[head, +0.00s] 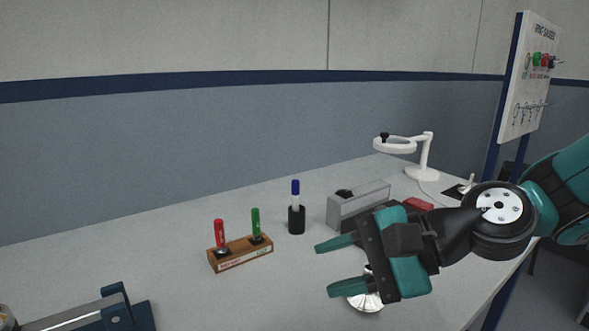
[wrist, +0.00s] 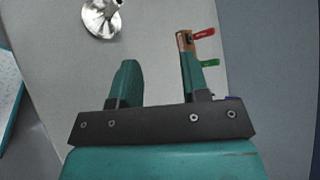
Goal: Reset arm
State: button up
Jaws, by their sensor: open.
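My gripper (head: 340,266) is open and empty above the right part of the bench in the head view. Its two teal fingers point left, and they also show spread apart in the wrist view (wrist: 160,85). A shiny metal housing (head: 367,300) stands on the bench, partly hidden behind my gripper in the head view. In the wrist view the housing (wrist: 102,18) is at the top left, apart from the fingers.
A wooden holder (head: 243,254) carries a red and a green marker. A black cup (head: 297,220) holds a blue-capped pen. A grey box (head: 357,205), a white magnifier lamp (head: 424,158) and a blue fixture (head: 117,308) stand around. The bench's middle front is clear.

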jog(key=s+d+f+n+g+h+b, duration=0.2)
jog(key=s+d+f+n+h+b, duration=0.4)
jog(key=s+d+f+n+h, duration=0.65)
jog(key=w+a+r+n+y+p, duration=0.1)
jog(key=r+y+p, duration=0.1)
jog(key=r+p, duration=0.7)
jog(key=w+a+r+n+y+p, duration=0.1)
jog(key=a+r+y+p, duration=0.1)
jog(key=r+p, duration=0.7)
notch_tip(320, 180, up, 4)
jog(key=shift+f+n, duration=0.2)
jog(key=shift+n, duration=0.15)
